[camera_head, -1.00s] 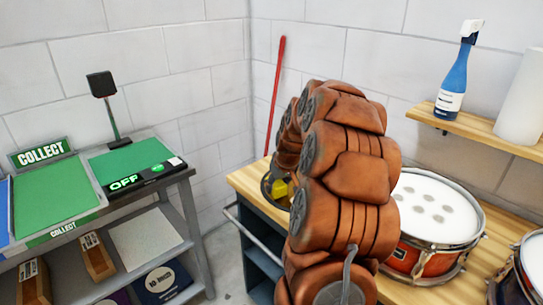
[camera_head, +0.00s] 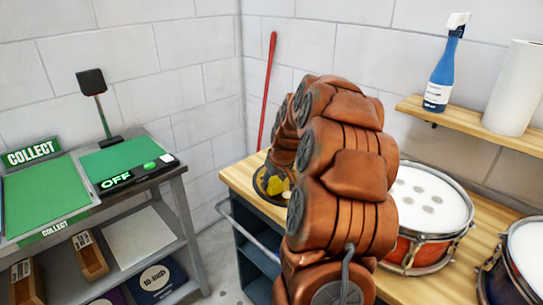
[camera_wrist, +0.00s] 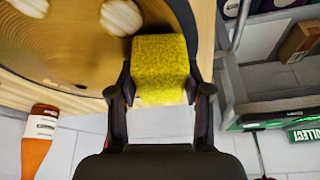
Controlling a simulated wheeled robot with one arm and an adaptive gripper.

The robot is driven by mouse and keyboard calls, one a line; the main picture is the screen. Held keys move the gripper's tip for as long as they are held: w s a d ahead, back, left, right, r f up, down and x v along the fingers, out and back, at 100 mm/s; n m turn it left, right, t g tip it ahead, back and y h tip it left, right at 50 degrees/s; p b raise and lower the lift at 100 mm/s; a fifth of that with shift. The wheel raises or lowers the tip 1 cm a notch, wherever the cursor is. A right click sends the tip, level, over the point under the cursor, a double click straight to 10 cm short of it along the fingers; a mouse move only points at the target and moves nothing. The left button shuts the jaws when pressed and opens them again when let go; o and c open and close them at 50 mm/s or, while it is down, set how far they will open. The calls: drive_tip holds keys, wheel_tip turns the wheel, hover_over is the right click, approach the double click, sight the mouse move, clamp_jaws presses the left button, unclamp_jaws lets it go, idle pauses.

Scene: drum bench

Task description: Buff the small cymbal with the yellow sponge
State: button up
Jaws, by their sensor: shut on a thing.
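My gripper (camera_wrist: 160,78) is shut on the yellow sponge (camera_wrist: 162,62), one finger on each side. The sponge is over the right edge of the small cymbal (camera_wrist: 60,50) in the wrist view; I cannot tell whether it touches. The cymbal is golden with fine rings and a dark rim, and two pale round spots (camera_wrist: 122,17) show on it. In the head view the cymbal (camera_head: 261,181) lies at the bench's far left end, mostly hidden behind my arm. A bit of yellow sponge (camera_head: 275,187) shows there.
The wooden bench (camera_head: 238,180) also holds a red drum (camera_head: 408,252) and a dark blue drum (camera_head: 510,285) at right. A shelf (camera_head: 470,128) above bears a blue spray bottle (camera_head: 442,72) and a paper roll (camera_head: 517,88). A grey rack (camera_head: 185,215) with green panels stands left.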

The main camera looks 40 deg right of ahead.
drive_tip(key=r, duration=0.3)
drive_tip(key=shift+w+d, duration=0.1)
drive_tip(key=shift+w, duration=0.1)
drive_tip(key=shift+s+r, duration=0.2)
drive_tip(key=shift+r, duration=2.6)
